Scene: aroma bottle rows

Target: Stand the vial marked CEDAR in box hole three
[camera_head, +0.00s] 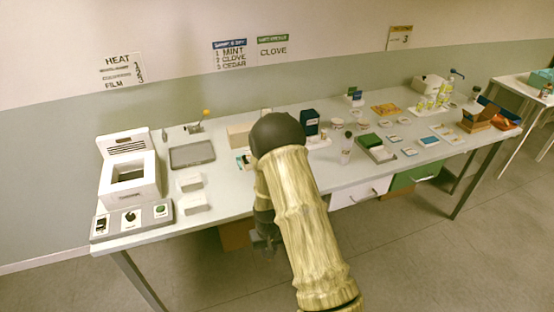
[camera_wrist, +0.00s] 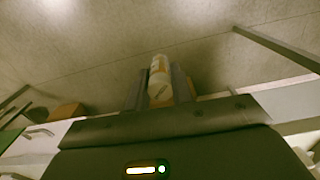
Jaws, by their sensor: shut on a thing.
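My gripper (camera_wrist: 160,72) is shut on a small whitish vial (camera_wrist: 159,88) with an orange-yellow band, seen between the two fingers in the wrist view. Its marking is too blurred to read, so I cannot tell whether it says CEDAR. In the head view my gripper (camera_head: 265,238) hangs low at the table's front edge, largely behind my arm, and the vial does not show clearly. Several yellow-and-white bottles (camera_head: 431,100) stand on a white tray at the back right. I cannot make out a box with numbered holes; my arm covers part of the table.
A wall sign (camera_head: 231,54) lists mint, clove, cedar. Open floor lies in front.

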